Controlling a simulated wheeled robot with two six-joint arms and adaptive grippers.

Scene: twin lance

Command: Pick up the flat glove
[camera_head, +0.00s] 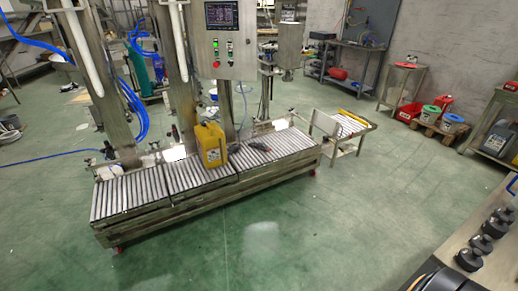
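A small dark flat item (258,145) lies on the roller conveyor (190,180), right of the yellow canister. It may be the glove, but it is too small to tell for sure. Neither of my grippers shows in the head view. Nothing is seen holding or touching the dark item.
A yellow canister (211,146) stands on the conveyor, under a steel filling machine with a control box (223,42). A small side table (345,128) stands at the conveyor's right end. A bench with black weights (470,258) is at lower right. Green floor in front is clear.

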